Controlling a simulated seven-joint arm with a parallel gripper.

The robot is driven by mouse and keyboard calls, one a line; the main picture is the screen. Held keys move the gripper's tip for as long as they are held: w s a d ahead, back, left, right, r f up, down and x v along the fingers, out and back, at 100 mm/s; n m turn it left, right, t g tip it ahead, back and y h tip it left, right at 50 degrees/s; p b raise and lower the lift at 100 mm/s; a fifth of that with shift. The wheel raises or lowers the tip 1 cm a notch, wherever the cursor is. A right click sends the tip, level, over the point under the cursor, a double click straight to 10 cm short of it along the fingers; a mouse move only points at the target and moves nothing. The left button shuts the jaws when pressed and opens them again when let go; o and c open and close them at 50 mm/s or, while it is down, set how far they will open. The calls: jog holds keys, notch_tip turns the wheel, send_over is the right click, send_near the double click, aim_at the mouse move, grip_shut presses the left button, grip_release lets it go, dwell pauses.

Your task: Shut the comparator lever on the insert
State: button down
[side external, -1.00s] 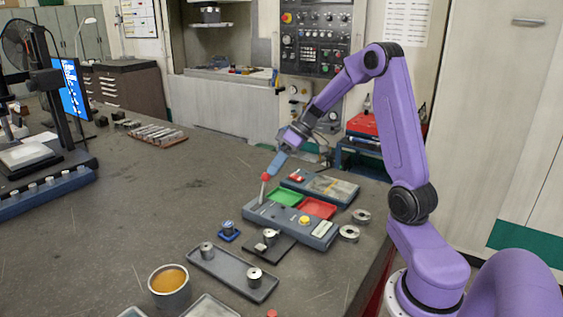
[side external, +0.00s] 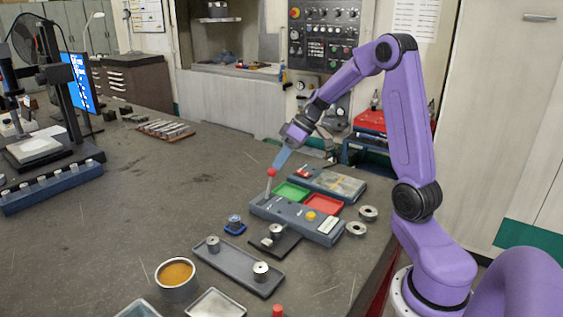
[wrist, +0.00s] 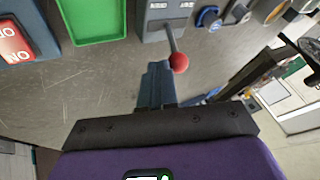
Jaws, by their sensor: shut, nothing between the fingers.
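A small metal cylinder, perhaps the insert (side external: 277,231), stands on a dark plate in front of the comparator.
A green tray (side external: 291,192) and a red tray (side external: 323,205) lie behind the comparator.

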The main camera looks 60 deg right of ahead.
aim_at(269, 170)
jog(key=a+h, duration=0.1)
jog(key=a+r+h, duration=0.1)
jog(key=a+h, duration=0.1)
jog(key=shift+a+r+n, duration=0.25)
jog(key=shift+a+n, duration=0.05)
jog(key=shift+a, duration=0.05)
jog(key=shift+h, duration=0.3)
jog(key=shift+a+r, duration=0.1)
jog(key=shift+a, duration=2.15)
jog(key=shift+a, duration=0.25)
jog(key=d, duration=0.1)
jog(key=d+r, duration=0.2)
jog(key=d, duration=0.1)
jog(key=shift+w+d+r, duration=0.1)
jog(key=shift+w+r, duration=0.15)
jog(key=shift+w, duration=0.15)
jog(key=s+a+r, duration=0.1)
jog(key=s+r, duration=0.2)
jog(key=r, duration=0.6)
jog(key=shift+s+a, duration=0.2)
jog(key=shift+a, duration=0.1)
